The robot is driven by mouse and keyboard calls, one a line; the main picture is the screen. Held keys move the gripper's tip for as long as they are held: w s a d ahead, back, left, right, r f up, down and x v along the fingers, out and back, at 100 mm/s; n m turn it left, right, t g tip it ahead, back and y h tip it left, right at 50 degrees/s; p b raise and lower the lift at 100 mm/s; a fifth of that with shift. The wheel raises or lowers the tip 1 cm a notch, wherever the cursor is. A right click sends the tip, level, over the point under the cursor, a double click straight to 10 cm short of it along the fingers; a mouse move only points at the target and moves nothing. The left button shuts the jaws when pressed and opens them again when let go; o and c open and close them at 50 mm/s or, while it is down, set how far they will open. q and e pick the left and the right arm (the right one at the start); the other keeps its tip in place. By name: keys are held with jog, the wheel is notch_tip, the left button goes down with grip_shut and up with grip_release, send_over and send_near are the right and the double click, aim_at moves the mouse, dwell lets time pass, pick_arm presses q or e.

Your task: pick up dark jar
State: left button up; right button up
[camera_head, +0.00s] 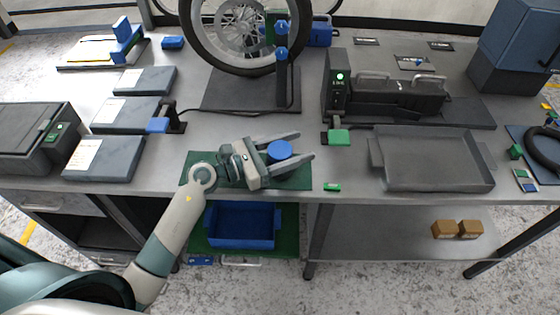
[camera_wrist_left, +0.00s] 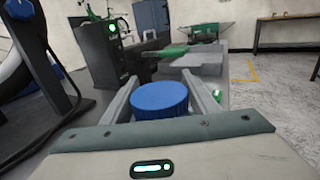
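A jar with a round blue lid (camera_head: 279,151) stands on the dark green mat (camera_head: 298,181) at the front of the bench. Its body is almost wholly hidden under the lid and behind the gripper. My left gripper (camera_head: 307,145) reaches in from the left, with its two fingers apart on either side of the jar. In the left wrist view the blue lid (camera_wrist_left: 160,100) sits between the fingers, close in front of the palm. The fingers look open, with small gaps beside the lid. My right gripper is not in view.
A grey tray (camera_head: 435,183) lies to the right, and a black machine (camera_head: 395,95) stands behind it. A bike wheel (camera_head: 245,30) and a dark post with blue knobs (camera_head: 282,85) rise behind the jar. A small green block (camera_head: 332,187) lies near the front edge.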

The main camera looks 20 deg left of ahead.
pick_arm(q)
jog(key=c, duration=0.7)
jog(key=shift+r, duration=0.1)
jog(key=shift+s+d+r+p, duration=0.1)
jog(key=shift+s+d+r, duration=1.3)
jog(key=shift+r, duration=0.4)
jog(key=shift+s+d+r+p, duration=0.15)
jog(key=shift+s+d+r, duration=1)
jog(key=shift+s+r, duration=0.55)
jog(key=shift+s+d+r+p, duration=0.1)
jog(key=shift+s+d+r, duration=1.2)
jog(key=shift+r, duration=0.65)
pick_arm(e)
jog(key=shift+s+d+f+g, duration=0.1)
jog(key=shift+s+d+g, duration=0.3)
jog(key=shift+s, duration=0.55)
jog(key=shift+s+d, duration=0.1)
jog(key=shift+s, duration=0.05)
